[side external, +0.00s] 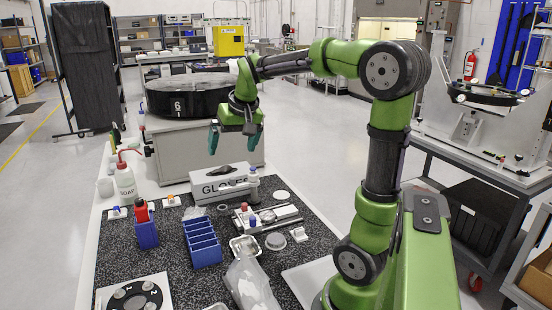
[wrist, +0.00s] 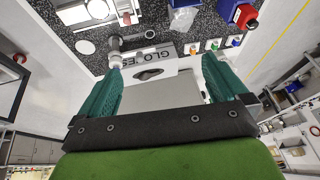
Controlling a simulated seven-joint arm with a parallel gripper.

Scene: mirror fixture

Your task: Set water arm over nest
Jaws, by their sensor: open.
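My gripper (side external: 235,140) is open and empty. It hangs in the air behind and above the glove box, in front of the grey cabinet. In the wrist view its two teal fingers (wrist: 160,78) are spread wide with nothing between them. I cannot tell for sure which thing is the water arm or which is the nest. A white plate with a black numbered disc (side external: 135,303) lies at the front left of the speckled mat. A large black round drum (side external: 188,101) stands on the grey cabinet, behind the gripper.
The glove box (side external: 220,191) also shows in the wrist view (wrist: 172,51).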

